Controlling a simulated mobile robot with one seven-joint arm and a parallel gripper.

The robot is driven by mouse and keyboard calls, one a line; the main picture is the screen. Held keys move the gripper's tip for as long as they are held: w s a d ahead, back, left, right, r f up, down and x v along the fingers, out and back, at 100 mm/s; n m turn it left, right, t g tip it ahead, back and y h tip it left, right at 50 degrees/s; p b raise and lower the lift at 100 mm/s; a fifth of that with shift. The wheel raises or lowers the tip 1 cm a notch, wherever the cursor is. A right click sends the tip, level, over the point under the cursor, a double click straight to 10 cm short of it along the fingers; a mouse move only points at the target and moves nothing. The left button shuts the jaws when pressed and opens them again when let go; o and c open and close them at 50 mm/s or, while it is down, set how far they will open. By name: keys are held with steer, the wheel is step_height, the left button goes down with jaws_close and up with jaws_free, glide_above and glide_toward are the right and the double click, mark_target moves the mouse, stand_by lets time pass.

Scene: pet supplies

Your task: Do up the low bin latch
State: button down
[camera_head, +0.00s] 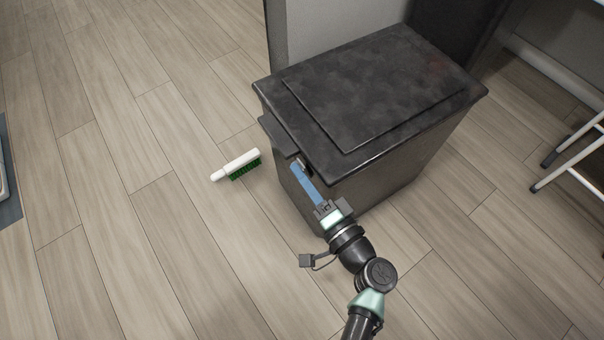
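The low bin (385,95) is a dark grey box with a black mottled lid, standing on the floor in the centre right. Its latch (303,161) looks like a small metal and dark part under the lid's front edge, partly hidden. My gripper (301,170) reaches up from below to the bin's front. Long blue parts, apparently its fingers, end at or very near the latch. Contact is unclear, and the finger gap is too small to see. The lid looks down on the bin.
A white brush (237,165) with green bristles lies on the floor left of the bin. A white-legged stand (570,160) is at the right edge. A grey panel (330,30) rises behind the bin. The wooden floor at left is mostly clear.

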steer(key=shift+w+d+r+m+p, duration=0.15)
steer(key=shift+d+m+p, duration=0.15)
steer(key=shift+m, duration=0.3)
steer(key=shift+w+d+r+m+p, duration=0.15)
steer(key=shift+m+p, duration=0.1)
steer(key=shift+m, duration=0.35)
steer(key=c, duration=1)
jaws_free()
